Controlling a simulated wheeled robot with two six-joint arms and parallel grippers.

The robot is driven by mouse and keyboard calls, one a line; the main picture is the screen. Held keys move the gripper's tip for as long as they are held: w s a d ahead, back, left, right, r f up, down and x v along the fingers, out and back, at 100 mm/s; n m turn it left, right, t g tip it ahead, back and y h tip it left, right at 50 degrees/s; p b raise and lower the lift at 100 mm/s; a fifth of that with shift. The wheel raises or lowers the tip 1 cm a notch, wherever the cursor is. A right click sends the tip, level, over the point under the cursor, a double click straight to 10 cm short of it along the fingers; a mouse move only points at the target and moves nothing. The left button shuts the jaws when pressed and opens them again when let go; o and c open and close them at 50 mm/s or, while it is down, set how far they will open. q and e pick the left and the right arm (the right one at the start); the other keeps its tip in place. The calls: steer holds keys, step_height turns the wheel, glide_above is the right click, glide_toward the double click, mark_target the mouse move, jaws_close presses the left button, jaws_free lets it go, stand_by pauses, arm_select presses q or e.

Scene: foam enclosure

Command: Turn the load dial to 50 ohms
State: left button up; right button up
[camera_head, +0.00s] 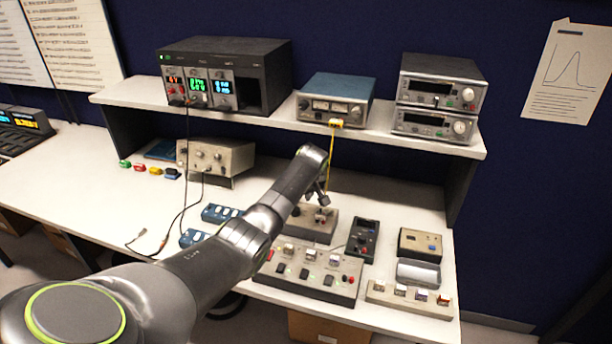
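A small grey-beige box with dark knobs (313,225) stands on the bench under the shelf, at the middle. One of its knobs may be the load dial; its markings are too small to read. My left arm reaches in from the lower left, and my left gripper (319,197) points down at the top of this box. Its fingertips are over or on a knob; I cannot tell if they touch it or how far apart they are. The arm hides part of the box's left side. My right gripper is out of view.
A panel with switches (308,270) lies in front of the box, and a dark handheld meter (362,240) stands to its right. A yellow cable (331,160) hangs from the shelf instrument (336,98) behind the gripper. The shelf (385,137) overhangs the rear bench.

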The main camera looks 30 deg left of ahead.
arm_select(q)
steer(key=b+v, duration=0.2)
steer(key=v, duration=0.9)
steer(key=shift+r, duration=0.35)
